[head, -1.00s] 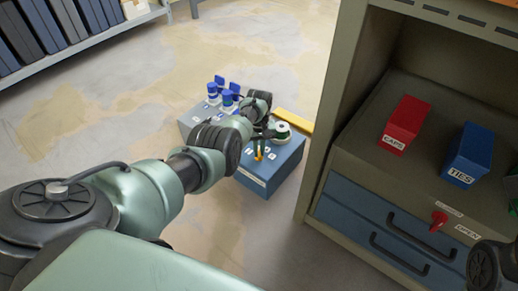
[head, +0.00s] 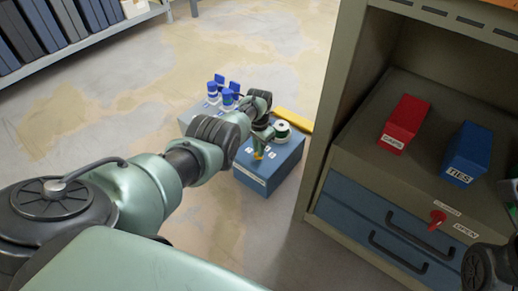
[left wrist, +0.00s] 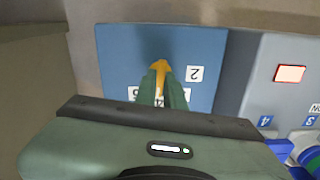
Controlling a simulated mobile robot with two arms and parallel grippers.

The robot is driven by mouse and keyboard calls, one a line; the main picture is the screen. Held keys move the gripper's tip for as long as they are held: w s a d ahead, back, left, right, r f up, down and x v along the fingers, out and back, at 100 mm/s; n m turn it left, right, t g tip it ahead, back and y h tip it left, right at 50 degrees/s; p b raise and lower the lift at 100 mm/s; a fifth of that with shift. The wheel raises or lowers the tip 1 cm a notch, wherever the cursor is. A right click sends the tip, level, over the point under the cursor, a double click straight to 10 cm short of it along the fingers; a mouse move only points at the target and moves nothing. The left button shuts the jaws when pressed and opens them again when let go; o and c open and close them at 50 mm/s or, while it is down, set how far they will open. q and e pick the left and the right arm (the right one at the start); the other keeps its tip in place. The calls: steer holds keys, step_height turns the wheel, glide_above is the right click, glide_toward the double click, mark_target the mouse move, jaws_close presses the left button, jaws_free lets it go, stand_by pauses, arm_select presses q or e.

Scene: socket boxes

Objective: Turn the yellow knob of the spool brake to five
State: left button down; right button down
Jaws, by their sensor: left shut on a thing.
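The blue box of the spool brake (head: 264,177) stands on the floor left of the cabinet. Its yellow knob (head: 258,156) is on the top face, mostly covered by my left gripper (head: 260,147). In the left wrist view my left gripper (left wrist: 163,88) has both green fingers shut on the yellow knob (left wrist: 158,69), whose tapered end shows beyond the fingertips. A "2" label (left wrist: 195,73) lies right of the knob. Other number labels are partly hidden by the fingers, so I cannot read the exact setting. My right gripper is not in view.
A grey box with blue-capped parts (head: 213,92) adjoins on the left. The cabinet (head: 322,150) stands close on the right, holding red (head: 404,122) and blue (head: 468,153) boxes.

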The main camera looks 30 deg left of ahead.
arm_select(q)
steer(key=m, duration=0.3)
steer(key=shift+m, duration=0.4)
steer(key=shift+s+m, duration=0.1)
steer(key=shift+m, duration=1.7)
steer(key=c, duration=1.5)
jaws_free()
steer(key=shift+r, duration=0.15)
